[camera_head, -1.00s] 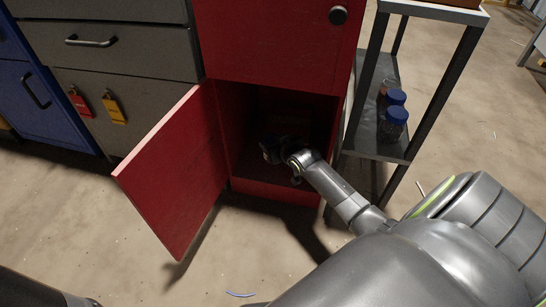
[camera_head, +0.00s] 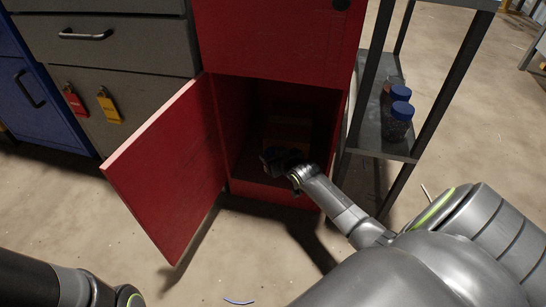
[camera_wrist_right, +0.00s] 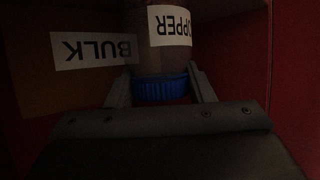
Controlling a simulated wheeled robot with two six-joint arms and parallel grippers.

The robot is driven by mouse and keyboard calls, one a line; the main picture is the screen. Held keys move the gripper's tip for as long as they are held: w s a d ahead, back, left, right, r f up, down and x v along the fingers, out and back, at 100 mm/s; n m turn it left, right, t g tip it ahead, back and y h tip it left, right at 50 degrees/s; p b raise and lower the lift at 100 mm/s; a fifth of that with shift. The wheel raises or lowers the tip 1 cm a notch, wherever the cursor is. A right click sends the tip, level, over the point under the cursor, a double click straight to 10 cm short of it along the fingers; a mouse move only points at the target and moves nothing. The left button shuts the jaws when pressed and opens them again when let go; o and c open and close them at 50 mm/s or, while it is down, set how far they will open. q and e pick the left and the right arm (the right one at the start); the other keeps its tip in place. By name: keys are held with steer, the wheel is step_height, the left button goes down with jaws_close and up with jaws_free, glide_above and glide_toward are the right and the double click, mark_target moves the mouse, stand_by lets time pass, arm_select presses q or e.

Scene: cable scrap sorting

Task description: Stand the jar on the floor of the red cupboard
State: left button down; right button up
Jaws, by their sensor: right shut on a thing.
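The red cupboard (camera_head: 270,38) stands in the middle of the head view, with its lower door (camera_head: 170,165) swung open to the left. My right arm reaches into the lower compartment, and its gripper (camera_head: 281,160) is low inside, over the dark floor. In the right wrist view the gripper (camera_wrist_right: 162,88) is shut on the jar's blue lid (camera_wrist_right: 163,90). The jar (camera_wrist_right: 160,60) has a white label ending in "OPPER", upside down in that view. Whether the jar touches the floor is hidden. My left gripper is out of view.
A brown box (camera_head: 288,132) labelled "BULK" (camera_wrist_right: 95,48) stands inside the cupboard, close to the jar. A shelf rack (camera_head: 380,140) with blue-lidded jars (camera_head: 397,120) is at the right. Grey drawers (camera_head: 130,90) with red and yellow tags are at the left.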

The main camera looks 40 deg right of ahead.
steer(key=shift+f, duration=0.1)
steer(key=o, duration=0.9)
